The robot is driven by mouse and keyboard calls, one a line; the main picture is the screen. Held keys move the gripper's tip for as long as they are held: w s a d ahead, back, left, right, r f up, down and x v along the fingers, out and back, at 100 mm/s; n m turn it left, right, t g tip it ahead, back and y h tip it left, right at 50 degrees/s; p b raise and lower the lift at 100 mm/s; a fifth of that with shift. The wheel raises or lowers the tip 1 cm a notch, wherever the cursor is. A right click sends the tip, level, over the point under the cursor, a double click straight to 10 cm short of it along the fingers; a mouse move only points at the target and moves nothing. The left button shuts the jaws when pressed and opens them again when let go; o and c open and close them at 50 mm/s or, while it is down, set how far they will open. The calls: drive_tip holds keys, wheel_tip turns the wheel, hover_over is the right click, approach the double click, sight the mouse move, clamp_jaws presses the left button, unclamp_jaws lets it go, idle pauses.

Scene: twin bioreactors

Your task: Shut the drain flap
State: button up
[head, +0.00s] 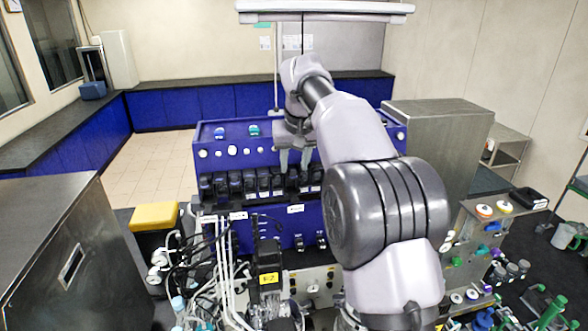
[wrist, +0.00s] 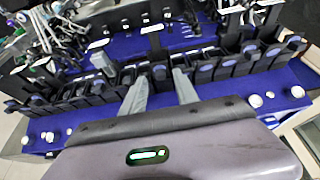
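A blue bioreactor cabinet (head: 222,159) stands ahead, with a row of black flap-like units (head: 248,182) along its front. The row also shows in the wrist view (wrist: 75,92). I cannot tell which unit, if any, is the drain flap. One light grey tab (wrist: 103,62) stands out among the black units, left of my fingers. My gripper (head: 294,167) is over the row, pointing down at it. In the wrist view my gripper (wrist: 160,74) shows two grey fingers spread apart, with nothing held between them. Whether the fingertips touch the units is unclear.
Tubes and cables (head: 200,265) crowd the area below the cabinet. A yellow-topped stool (head: 154,216) stands at left. A steel cabinet (head: 440,125) is at right. A white overhead bar (head: 325,8) hangs above my arm. Tiled floor (head: 150,165) is free behind at left.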

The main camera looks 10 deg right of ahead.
drive_tip(key=shift+x, duration=1.05)
drive_tip(key=shift+r, duration=0.15)
clamp_jaws()
drive_tip(key=shift+b, duration=0.3)
